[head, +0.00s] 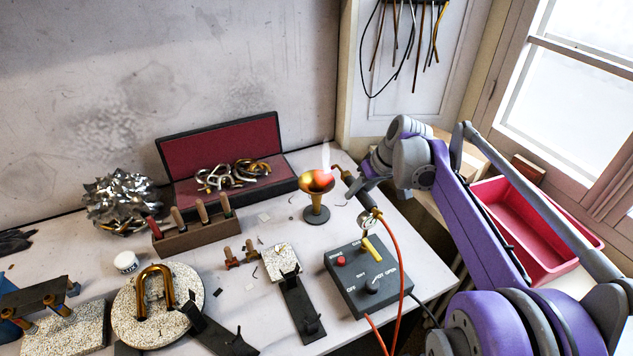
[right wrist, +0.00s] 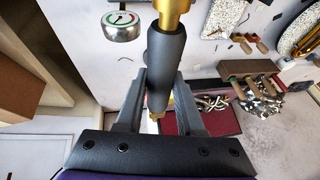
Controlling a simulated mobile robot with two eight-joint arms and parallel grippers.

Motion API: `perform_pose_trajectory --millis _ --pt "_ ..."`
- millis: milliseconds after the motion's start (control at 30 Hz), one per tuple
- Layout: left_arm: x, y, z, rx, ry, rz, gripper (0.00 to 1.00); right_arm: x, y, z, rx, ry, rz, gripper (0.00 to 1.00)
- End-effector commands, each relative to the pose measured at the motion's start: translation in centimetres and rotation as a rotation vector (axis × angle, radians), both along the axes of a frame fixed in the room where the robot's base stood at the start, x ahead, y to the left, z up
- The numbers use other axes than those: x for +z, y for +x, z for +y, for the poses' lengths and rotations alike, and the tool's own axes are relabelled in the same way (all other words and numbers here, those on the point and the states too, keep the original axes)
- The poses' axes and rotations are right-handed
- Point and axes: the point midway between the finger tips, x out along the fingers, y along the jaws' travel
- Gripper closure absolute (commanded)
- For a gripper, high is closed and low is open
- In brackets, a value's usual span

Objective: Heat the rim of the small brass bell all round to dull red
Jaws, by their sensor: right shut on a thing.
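The small brass bell (head: 312,181) stands mouth up on a dark round foot on the bench. The right part of its rim and inner wall glows orange-red; the left part looks golden brass. A torch (head: 351,186) with a dark handle points at the bell's right side, and a pale flame (head: 325,155) rises at the rim. My right gripper (head: 366,178) is shut on the torch handle. In the right wrist view the handle (right wrist: 165,70) sits between the fingers of the right gripper (right wrist: 159,105). My left gripper is not in view.
An orange hose (head: 397,262) hangs beside the grey control box (head: 362,287), with a small gauge (head: 370,219) above it. A red-lined case (head: 220,145) and a tool rack (head: 192,237) stand left of the bell. A pink tray (head: 510,225) lies right, behind my arm.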

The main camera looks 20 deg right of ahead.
Motion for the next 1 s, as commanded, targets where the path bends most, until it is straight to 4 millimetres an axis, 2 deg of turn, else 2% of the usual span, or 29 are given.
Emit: perform_pose_trajectory --millis 700,1000 --pt "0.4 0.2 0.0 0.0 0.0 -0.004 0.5 0.0 1.8 3.8 0.002 0.0 0.0 1.0" --pt "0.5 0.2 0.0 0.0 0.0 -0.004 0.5 0.0 2.1 4.3 0.0 0.0 0.0 1.0"
